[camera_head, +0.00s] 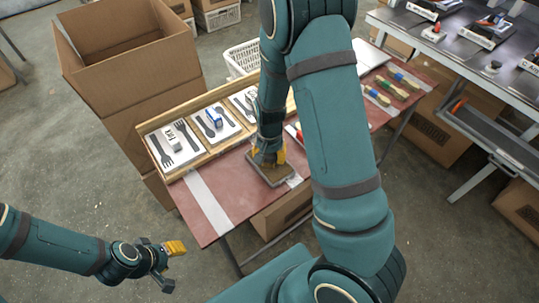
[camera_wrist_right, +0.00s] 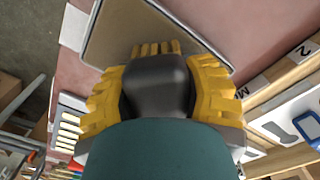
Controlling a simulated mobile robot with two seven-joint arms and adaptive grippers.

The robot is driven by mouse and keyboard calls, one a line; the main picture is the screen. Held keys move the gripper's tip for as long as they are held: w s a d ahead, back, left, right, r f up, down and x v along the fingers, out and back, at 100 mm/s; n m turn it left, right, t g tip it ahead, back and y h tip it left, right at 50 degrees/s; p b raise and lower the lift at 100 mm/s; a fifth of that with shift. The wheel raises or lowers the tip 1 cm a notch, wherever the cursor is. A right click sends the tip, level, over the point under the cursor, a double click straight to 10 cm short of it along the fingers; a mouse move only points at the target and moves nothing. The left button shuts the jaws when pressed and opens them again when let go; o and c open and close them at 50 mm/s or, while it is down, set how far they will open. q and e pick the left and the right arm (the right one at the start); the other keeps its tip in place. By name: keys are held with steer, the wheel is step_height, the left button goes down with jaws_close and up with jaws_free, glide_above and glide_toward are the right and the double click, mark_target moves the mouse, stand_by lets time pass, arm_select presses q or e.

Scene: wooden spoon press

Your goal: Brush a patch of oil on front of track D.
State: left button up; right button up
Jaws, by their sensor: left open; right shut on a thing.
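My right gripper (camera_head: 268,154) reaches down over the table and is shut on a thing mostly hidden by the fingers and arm. In the right wrist view the gripper's yellow fingers (camera_wrist_right: 157,85) flank a dark rounded body, with a yellow ridged strip (camera_wrist_right: 155,48) just beyond it. I cannot tell whether that strip is brush bristles. A shallow grey-rimmed tray with a brown surface (camera_head: 272,174) lies right under the gripper; it also shows in the wrist view (camera_wrist_right: 145,22). My left gripper (camera_head: 171,266) is open and empty, away from the table. I cannot make out track D.
A wooden rack (camera_head: 190,160) holds several grey panels with cutlery shapes along the table's back. The reddish table (camera_head: 235,183) has a pale strip (camera_head: 207,203). Several coloured-handled brushes (camera_head: 384,91) lie at right. A cardboard box (camera_head: 160,90) and white basket (camera_head: 242,58) stand behind.

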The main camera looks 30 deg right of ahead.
steer(key=shift+r+p, duration=1.7)
steer(key=shift+r, duration=0.45)
steer(key=shift+r+p, duration=0.95)
steer(key=shift+r, duration=0.05)
steer(key=shift+a, duration=0.1)
